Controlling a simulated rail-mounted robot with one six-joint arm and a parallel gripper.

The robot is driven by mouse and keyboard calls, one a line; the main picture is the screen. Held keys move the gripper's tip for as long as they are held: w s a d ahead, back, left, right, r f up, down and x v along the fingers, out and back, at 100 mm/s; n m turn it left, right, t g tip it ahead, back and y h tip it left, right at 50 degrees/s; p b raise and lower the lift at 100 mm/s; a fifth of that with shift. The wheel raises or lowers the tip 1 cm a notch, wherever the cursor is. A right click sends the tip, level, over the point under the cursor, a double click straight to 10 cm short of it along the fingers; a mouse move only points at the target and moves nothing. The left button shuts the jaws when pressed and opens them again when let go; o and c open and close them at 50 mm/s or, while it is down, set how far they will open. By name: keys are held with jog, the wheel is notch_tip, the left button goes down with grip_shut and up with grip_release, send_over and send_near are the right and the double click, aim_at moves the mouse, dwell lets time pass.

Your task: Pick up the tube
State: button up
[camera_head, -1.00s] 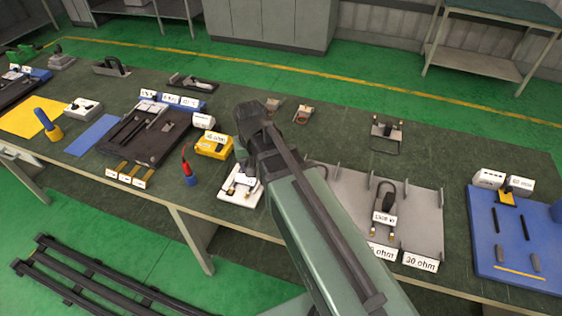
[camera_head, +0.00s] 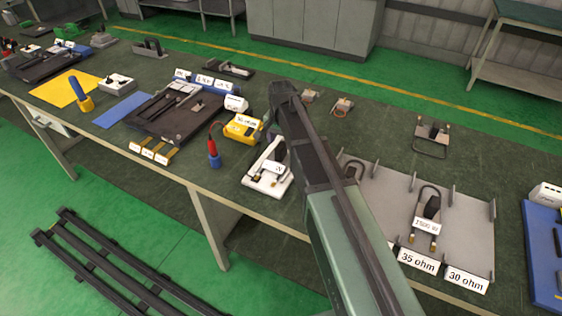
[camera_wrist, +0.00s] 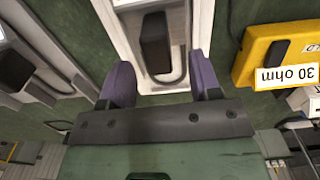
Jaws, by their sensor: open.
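A grey bent tube (camera_wrist: 185,72) with a black block (camera_wrist: 155,42) on it lies on a white holder (camera_wrist: 112,22) in the wrist view. My gripper (camera_wrist: 162,84) is open, its two purple fingers on either side of the tube's rounded end. I cannot tell whether they touch it. In the head view the white holder (camera_head: 260,184) stands near the table's front edge, left of my arm. My gripper is hidden behind my arm there.
A yellow box (camera_head: 242,129) stands just beyond the holder; a red-and-blue tool (camera_head: 213,150) is to its left. A grey plate (camera_head: 465,232) with upright dividers and ohm labels lies right of my arm. A dark tray (camera_head: 160,125) is farther left.

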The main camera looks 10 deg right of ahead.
aim_at(281, 145)
notch_tip(281, 145, down, 5)
jog(key=b, duration=0.5)
jog(key=shift+s+f, duration=0.15)
jog(key=shift+f, duration=0.05)
jog(key=shift+r, duration=0.25)
grip_shut()
notch_tip(281, 145, up, 20)
jog(key=p, duration=2)
